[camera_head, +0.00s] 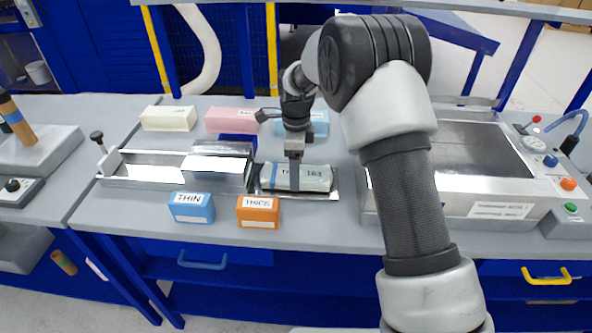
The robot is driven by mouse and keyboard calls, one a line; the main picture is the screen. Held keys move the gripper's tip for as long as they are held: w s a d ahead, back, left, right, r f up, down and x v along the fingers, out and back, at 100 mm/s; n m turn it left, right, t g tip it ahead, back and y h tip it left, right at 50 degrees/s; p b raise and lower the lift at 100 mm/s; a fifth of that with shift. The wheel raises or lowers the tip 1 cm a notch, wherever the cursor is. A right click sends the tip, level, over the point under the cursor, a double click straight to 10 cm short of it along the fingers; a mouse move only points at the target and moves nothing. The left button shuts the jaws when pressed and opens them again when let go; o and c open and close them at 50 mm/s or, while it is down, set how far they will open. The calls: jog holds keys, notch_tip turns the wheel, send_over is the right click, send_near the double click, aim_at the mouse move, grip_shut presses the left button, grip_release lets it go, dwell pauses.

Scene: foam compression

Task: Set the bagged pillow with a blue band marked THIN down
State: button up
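The bagged pillow (315,178) is a pale grey-green packet with dark lettering and a blue band near its left end. The lettering is partly covered by my gripper. It lies level at a shallow metal tray (332,195) in the middle of the bench; I cannot tell whether it rests on it or hangs just above. My gripper (295,182) points straight down over the pillow's middle, its fingers reaching the pillow. The fingers are seen edge-on, so their gap is hidden.
A metal channel with a raised block (215,166) stands just left of the tray. A blue THIN block (191,208) and an orange THICK block (258,212) stand in front. White (168,119), pink (232,121) and light-blue (319,124) blocks stand behind. A large metal machine (470,150) fills the right.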

jog(key=shift+f, duration=0.2)
jog(key=shift+f, duration=0.1)
jog(key=o, duration=1)
jog(key=shift+c, duration=0.2)
